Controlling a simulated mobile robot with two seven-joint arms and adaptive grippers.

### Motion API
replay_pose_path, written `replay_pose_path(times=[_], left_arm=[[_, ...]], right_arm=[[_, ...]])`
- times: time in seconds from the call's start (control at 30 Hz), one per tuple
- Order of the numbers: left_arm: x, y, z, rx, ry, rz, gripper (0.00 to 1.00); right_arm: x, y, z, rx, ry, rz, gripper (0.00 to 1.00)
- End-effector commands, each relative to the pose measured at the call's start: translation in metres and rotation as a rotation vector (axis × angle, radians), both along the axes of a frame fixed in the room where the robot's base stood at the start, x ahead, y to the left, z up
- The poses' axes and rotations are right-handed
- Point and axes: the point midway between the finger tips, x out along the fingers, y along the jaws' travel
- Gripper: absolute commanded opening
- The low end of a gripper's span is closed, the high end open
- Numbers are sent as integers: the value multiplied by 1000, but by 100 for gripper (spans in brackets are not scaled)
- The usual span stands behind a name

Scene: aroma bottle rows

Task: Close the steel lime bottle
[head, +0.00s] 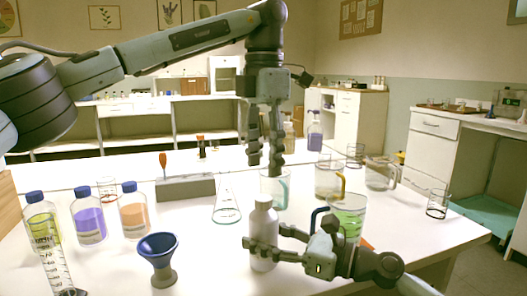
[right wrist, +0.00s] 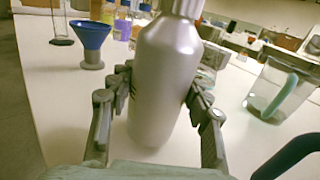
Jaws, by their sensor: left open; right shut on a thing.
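The steel bottle (head: 263,222) stands upright at the front middle of the table in the head view. It is pale grey, with a narrower, paler top piece (head: 263,201). In the right wrist view the bottle (right wrist: 163,85) fills the middle, and its top is cut off by the frame edge. My right gripper (head: 264,245) is shut around the bottle's body from the right, one finger on each side. My left gripper (head: 265,158) is open and empty, pointing down above the bottle's top with a visible gap. Whether the top piece is fully seated I cannot tell.
A blue funnel (head: 159,250) stands left of the bottle. Blue-capped bottles of yellow, purple (head: 89,222) and orange liquid are farther left, beside a graduated cylinder (head: 52,255). Behind are a flask (head: 227,210) and a grey block (head: 185,188). Glass beakers and a jug (head: 347,215) stand right.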

Motion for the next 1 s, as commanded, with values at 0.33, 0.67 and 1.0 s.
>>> replay_pose_path(times=[0.33,0.67,1.0], left_arm=[[1,0,7,-1,-3,723,48],[1,0,9,-2,-4,895,48],[1,1,2,0,-2,892,48]], right_arm=[[0,0,0,0,0,0,0],[0,0,0,0,0,0,0],[0,0,0,0,0,0,0]])
